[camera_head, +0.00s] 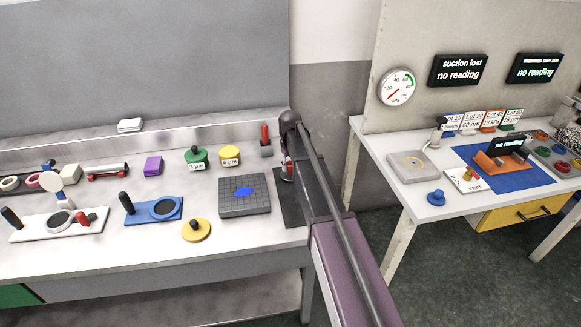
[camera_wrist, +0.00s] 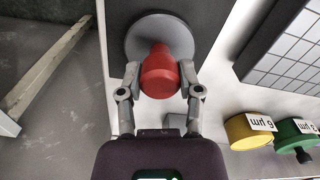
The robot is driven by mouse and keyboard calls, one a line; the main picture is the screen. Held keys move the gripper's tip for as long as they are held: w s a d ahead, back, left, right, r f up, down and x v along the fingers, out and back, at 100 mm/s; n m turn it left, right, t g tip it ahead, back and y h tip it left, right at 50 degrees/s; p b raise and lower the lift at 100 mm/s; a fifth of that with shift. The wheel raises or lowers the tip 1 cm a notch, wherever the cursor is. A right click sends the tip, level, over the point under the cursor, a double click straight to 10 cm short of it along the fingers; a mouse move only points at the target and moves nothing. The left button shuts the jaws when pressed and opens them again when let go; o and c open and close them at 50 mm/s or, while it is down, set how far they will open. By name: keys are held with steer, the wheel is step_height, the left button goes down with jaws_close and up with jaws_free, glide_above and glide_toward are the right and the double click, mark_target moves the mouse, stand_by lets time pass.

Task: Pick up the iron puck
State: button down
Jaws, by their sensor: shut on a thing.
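The iron puck, taken to be the grey disc with a red knob (camera_wrist: 142,30), fills the upper middle of the wrist view. My gripper (camera_wrist: 160,78) is shut on the red knob, one finger on each side. In the head view my gripper (camera_head: 288,160) is over the dark mat (camera_head: 290,208) at the right end of the left bench. A bit of red knob (camera_head: 288,172) shows there, and the disc is mostly hidden by my arm. I cannot tell whether the disc touches the mat.
A gridded grey plate (camera_head: 245,208) with a blue patch lies left of the mat. Green (camera_head: 196,157) and yellow (camera_head: 230,155) knobbed discs stand behind it, beside a grey block with a red handle (camera_head: 266,148). A separate table (camera_head: 450,205) stands right, across a floor gap.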

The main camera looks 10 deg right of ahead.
steer(key=shift+r+p, duration=1.35)
steer(key=shift+r, duration=0.1)
steer(key=s+d+r+p, duration=0.1)
steer(key=s+r+p, duration=0.1)
steer(key=s, duration=1.4)
steer(key=shift+d, duration=0.2)
steer(key=c, duration=1)
jaws_free()
steer(key=shift+c, duration=1.4)
